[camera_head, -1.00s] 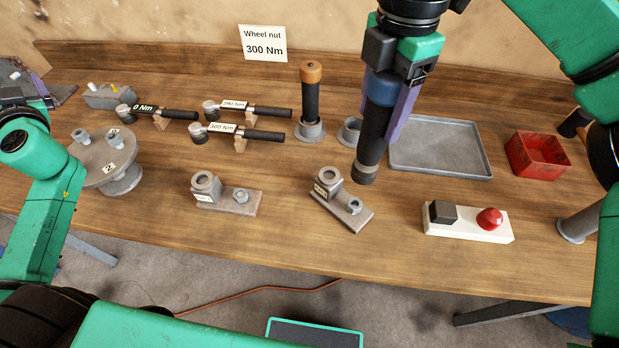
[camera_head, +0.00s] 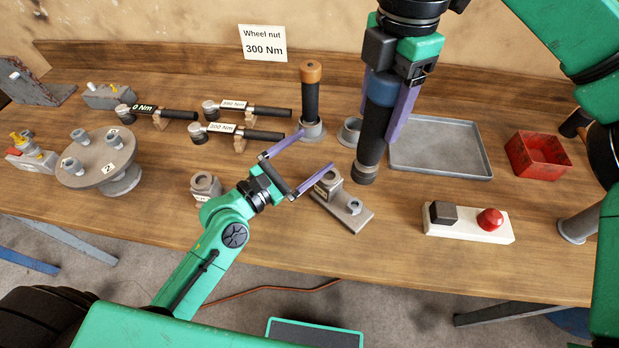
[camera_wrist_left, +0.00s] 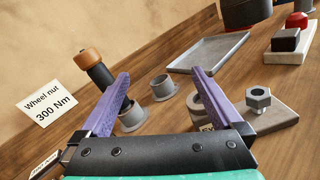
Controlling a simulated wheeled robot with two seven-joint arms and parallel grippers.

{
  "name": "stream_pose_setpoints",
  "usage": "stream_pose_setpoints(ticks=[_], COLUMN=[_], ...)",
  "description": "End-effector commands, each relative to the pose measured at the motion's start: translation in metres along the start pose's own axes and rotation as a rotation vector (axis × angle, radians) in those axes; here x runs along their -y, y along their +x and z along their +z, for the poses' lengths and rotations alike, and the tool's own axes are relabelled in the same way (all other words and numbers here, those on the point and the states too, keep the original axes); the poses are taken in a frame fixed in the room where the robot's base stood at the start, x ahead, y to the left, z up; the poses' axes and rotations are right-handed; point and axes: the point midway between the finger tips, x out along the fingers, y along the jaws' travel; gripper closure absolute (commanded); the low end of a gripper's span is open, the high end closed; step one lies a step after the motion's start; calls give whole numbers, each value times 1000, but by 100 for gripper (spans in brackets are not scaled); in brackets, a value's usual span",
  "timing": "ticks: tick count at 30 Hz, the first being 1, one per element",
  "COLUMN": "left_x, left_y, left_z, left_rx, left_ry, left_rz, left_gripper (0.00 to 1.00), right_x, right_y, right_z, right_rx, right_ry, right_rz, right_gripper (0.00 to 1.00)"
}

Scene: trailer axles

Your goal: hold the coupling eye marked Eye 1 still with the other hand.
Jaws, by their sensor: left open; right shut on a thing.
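Two grey coupling eyes stand on flat plates with a bolt each. The right one (camera_head: 352,217) is near mid-bench, and also shows in the left wrist view (camera_wrist_left: 275,120), partly behind a finger. The left one (camera_head: 205,184) is largely covered by my left arm. Their small labels are too small to read surely. My left gripper (camera_head: 318,148) is open and empty, its purple fingers just behind and left of the right coupling eye, apparently above the bench. My right gripper (camera_head: 392,105) is shut on a black, blue-topped tool (camera_head: 371,145), held upright, tip behind that eye.
An orange-topped tool (camera_head: 311,90) stands in a holder beside an empty holder (camera_head: 349,131). Several torque wrenches (camera_head: 240,132) rest behind my left arm. A round hub (camera_head: 85,172) is at left. A tray (camera_head: 440,150), red bin (camera_head: 540,155) and button box (camera_head: 468,222) are at right.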

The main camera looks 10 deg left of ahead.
Motion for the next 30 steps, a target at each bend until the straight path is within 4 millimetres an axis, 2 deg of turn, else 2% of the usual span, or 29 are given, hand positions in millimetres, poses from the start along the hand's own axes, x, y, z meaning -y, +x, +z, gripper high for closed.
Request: stream_pose_setpoints(ticks=[1,3,7,11,21,28,30], left_x=[15,30,43,48,64,71,71], left_y=[-10,-20,-31,-33,-34,-35,-21], left_z=[-2,-3,-4,-12,-59,-80,-79], left_rx=[-8,-18,-28,-30,-38,-35,-30], left_ry=[-111,-231,-347,-365,-359,-362,-355], left_rz=[9,19,33,30,35,37,34], left_gripper=[0,0,0,0,0,0,0], right_x=[0,0,0,0,0,0,0], right_y=[-1,-2,-1,-1,-1,-1,-1], right_z=[0,0,0,0,0,0,0], right_rx=[-1,-1,-1,-1,-1,-1,-1], right_ry=[0,0,0,0,0,0,0], right_rz=[2,2,2,2,2,2,2], right_gripper=[100,100,100,100,100,100,100])
